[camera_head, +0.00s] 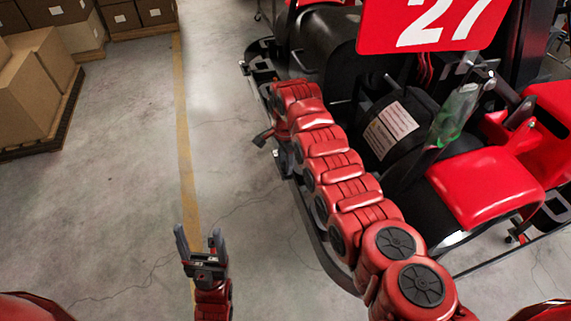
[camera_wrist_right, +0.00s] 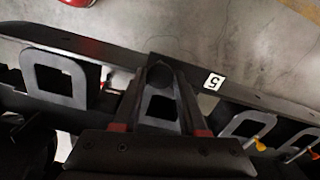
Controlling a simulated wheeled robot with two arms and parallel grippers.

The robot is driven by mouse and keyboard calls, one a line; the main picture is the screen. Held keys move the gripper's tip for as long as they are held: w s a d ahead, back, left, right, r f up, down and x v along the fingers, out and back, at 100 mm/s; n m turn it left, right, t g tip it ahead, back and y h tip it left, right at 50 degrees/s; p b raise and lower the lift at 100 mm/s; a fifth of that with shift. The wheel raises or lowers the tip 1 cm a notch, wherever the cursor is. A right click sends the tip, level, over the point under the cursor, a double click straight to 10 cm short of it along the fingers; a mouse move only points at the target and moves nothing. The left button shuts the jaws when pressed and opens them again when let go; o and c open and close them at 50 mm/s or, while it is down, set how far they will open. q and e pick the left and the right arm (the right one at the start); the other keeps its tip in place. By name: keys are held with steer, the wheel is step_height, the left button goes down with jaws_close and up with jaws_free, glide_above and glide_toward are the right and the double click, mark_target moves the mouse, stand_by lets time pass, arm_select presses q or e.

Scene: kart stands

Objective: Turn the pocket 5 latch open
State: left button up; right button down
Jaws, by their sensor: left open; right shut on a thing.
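The pocket label "5" (camera_wrist_right: 213,81) is a small white tag on the dark rail, just right of my right gripper in the right wrist view. My right gripper (camera_wrist_right: 161,78) is at the rail, its two fingers closed in around a dark piece, seemingly the pocket 5 latch, which they mostly hide. A grey plate with a square opening shows between the fingers. In the head view my right arm reaches along the kart stand, and the grip itself is not clear. My left gripper (camera_head: 201,249) is open and empty over the floor.
The red kart (camera_head: 490,185) with a "27" board (camera_head: 430,22) stands at right. Cardboard boxes (camera_head: 35,85) stand at upper left. The floor between is clear.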

steer(key=n+b, duration=0.3)
steer(key=n, duration=0.1)
steer(key=shift+f+b, duration=0.2)
steer(key=shift+b, duration=0.2)
steer(key=shift+r+n+b, duration=0.2)
steer(key=shift+n+b, duration=0.85)
steer(key=shift+n, duration=0.25)
steer(key=shift+c, duration=2.2)
jaws_free()
steer(key=shift+r, duration=0.1)
steer(key=shift+r, duration=0.4)
step_height(320, 180, up, 16)
steer(key=p, duration=0.5)
steer(key=shift+r, duration=0.25)
